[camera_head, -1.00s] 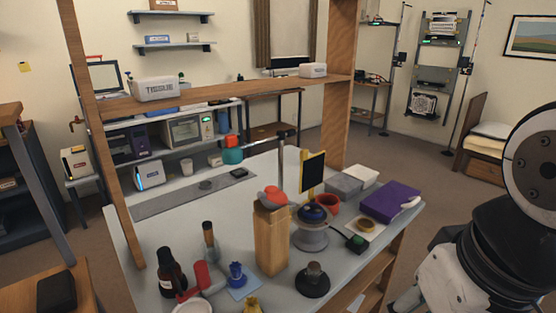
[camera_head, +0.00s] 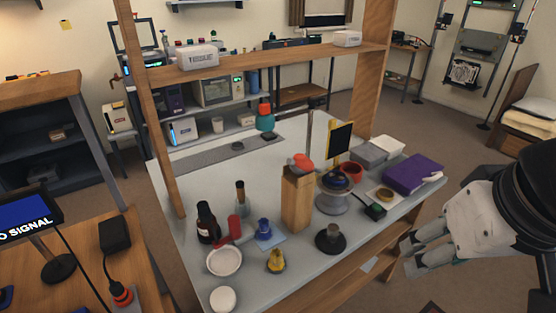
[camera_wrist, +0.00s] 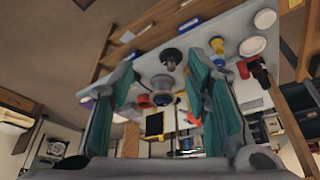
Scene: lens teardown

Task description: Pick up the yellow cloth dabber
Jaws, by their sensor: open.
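The yellow cloth dabber (camera_head: 276,262) is small, with a yellow body and a dark part on top. It stands near the front edge of the grey bench (camera_head: 285,284). In the wrist view the yellow dabber (camera_wrist: 217,46) shows beyond the right finger, near the bench edge. My gripper (camera_head: 408,257) is open and empty, in front of the bench at the right, well away from the dabber. In the wrist view its two teal-padded fingers (camera_wrist: 163,78) stand wide apart with nothing between them at close range.
Around the dabber are a white dish (camera_head: 224,261), a blue stamp-like item (camera_head: 264,229) and a black knob-like item (camera_head: 330,238). A tall wooden block (camera_head: 297,200) stands behind. A wooden frame post (camera_head: 375,80) rises at the bench's right.

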